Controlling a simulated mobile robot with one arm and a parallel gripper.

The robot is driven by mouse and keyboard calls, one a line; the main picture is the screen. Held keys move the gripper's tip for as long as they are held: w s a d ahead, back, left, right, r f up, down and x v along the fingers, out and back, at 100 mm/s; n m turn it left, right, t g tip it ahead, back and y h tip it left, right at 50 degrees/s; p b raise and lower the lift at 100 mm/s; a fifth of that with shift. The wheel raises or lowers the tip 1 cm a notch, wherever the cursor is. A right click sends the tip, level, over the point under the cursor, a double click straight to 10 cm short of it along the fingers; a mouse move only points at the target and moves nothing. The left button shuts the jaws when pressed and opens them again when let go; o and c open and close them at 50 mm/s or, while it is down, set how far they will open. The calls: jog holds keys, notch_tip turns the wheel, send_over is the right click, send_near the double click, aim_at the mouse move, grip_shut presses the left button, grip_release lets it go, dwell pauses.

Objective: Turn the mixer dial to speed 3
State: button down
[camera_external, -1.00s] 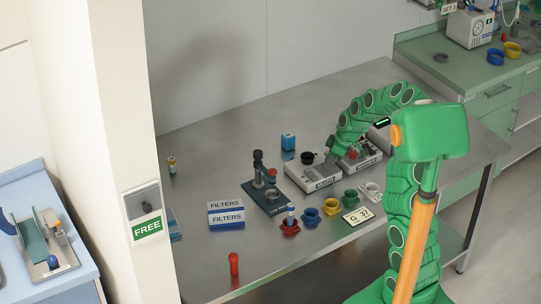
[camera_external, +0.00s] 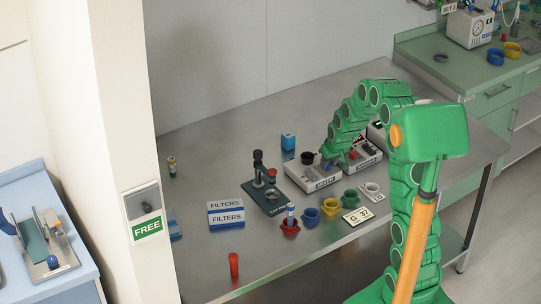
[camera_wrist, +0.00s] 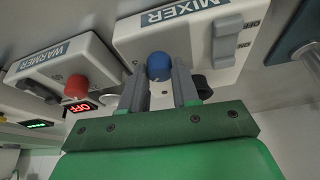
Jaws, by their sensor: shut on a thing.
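The mixer (camera_external: 312,180) is a pale box on the steel bench. In the wrist view its MIXER label (camera_wrist: 185,12) is tilted, and a grey slide switch (camera_wrist: 228,40) with ON and OFF marks sits at its right. The blue dial (camera_wrist: 159,66) stands between the two grey fingers of my gripper (camera_wrist: 160,82), which is shut on it. The dial's pointer and speed marks are not readable. In the outside view my gripper is at the right end of the mixer, and my arm hides the dial.
The warmer (camera_wrist: 62,62) stands close beside the mixer, with a red knob (camera_wrist: 77,87) and a red OFF display. A black round part (camera_wrist: 203,87) is beside the right finger. Coloured cups, including a yellow one (camera_external: 330,207), stand in front of the mixer.

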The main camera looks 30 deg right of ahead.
jog(key=m+h, duration=0.1)
jog(key=m, duration=0.3)
jog(key=shift+w+h, duration=0.1)
jog(key=shift+h, duration=0.3)
jog(key=shift+a+m+g+h, duration=0.15)
jog(key=shift+m+g+h, duration=0.3)
jog(key=shift+m, duration=1.25)
jog(key=c, duration=0.8)
grip_release()
jog(key=shift+c, duration=0.2)
jog(key=v, duration=0.7)
jog(key=shift+a+r, duration=0.2)
jog(key=shift+r, duration=0.2)
